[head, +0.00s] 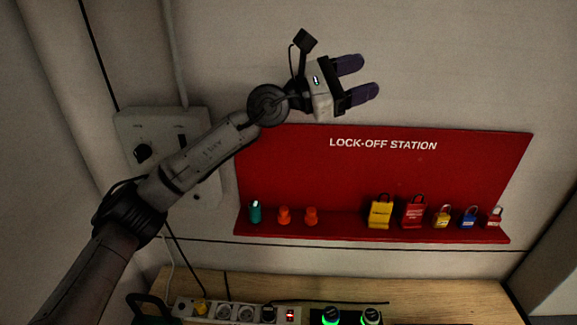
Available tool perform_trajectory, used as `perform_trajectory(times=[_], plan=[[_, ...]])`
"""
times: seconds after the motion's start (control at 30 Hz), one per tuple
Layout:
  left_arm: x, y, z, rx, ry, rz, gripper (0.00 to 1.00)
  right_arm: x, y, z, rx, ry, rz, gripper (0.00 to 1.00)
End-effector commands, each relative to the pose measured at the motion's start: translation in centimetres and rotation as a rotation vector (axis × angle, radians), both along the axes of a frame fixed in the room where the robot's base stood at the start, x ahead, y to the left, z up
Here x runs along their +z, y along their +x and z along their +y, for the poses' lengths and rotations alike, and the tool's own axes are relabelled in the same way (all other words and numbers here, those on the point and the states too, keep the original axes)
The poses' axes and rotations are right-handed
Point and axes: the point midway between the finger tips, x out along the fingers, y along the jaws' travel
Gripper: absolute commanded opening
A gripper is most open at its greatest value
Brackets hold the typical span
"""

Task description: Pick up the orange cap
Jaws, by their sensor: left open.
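Two small orange caps stand side by side on the ledge of the red lock-off board, toward its left end. The left orange cap (284,215) and the right orange cap (311,215) look alike, and I cannot tell which one is meant. My left gripper (369,79) is open and empty, above the board's top edge and pointing right. It is well above both caps in the picture and apart from them. My right gripper is not in view.
The red lock-off board (350,175) carries a teal item (255,212) left of the caps, and a yellow padlock (380,212) and several other locks to the right. A power strip (235,313) lies on the wooden table (440,285) below. A wall box (150,125) is at left.

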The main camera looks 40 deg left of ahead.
Motion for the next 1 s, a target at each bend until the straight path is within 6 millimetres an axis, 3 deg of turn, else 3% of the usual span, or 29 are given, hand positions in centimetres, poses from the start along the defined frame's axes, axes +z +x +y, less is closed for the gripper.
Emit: perform_trajectory(times=[0.03, 0.2, 0.4, 0.5, 0.7, 0.83, 1.0], plan=[[-2.4, 1.1, 0.4, 0.034, 0.159, 0.012, 0.58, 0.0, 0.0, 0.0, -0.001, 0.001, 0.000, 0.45], [-10.4, 3.2, 3.2, 0.081, 0.735, 0.052, 0.58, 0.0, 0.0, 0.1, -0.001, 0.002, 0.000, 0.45], [-17.0, 2.5, 8.1, -0.021, 1.314, 0.115, 0.58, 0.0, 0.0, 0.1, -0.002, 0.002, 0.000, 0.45], [-19.1, 1.2, 10.4, -0.132, 1.547, 0.144, 0.58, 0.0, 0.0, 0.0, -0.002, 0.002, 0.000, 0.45], [-21.6, -2.4, 13.8, -0.463, 1.897, 0.162, 0.58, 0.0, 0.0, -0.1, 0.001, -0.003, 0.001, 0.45], [-22.2, -4.7, 15.0, -0.726, 2.015, 0.110, 0.58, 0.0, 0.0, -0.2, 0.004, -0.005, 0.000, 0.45], [-22.3, -5.4, 15.3, -0.880, 2.069, -0.009, 0.58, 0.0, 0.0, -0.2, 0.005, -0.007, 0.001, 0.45]])
